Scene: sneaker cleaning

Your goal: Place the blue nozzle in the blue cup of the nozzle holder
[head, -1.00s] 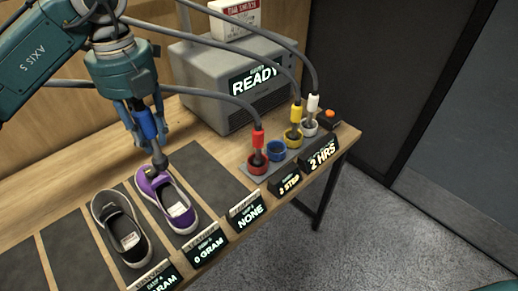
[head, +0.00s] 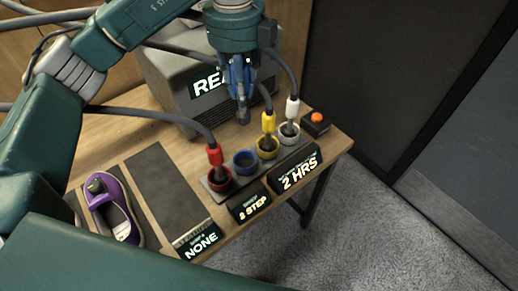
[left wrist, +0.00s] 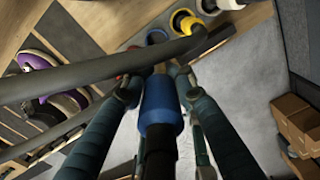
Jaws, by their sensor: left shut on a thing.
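My left gripper (head: 240,88) points down and is shut on the blue nozzle (head: 237,76), whose dark tip hangs below the fingers. In the left wrist view the blue nozzle (left wrist: 161,104) sits between the two fingers. In the head view they appear just above the blue cup (head: 245,161), apart from it. The blue cup looks empty and stands in the grey nozzle holder (head: 213,192) between the red and yellow cups. It also shows at the top of the left wrist view (left wrist: 157,37). My right gripper is not in view.
The red nozzle (head: 215,156), yellow nozzle (head: 269,123) and white nozzle (head: 292,108) stand in cups, their hoses arching close by. The grey READY machine (head: 172,88) is behind. An orange button (head: 317,118) is at the right. A purple sneaker (head: 117,213) lies at the left.

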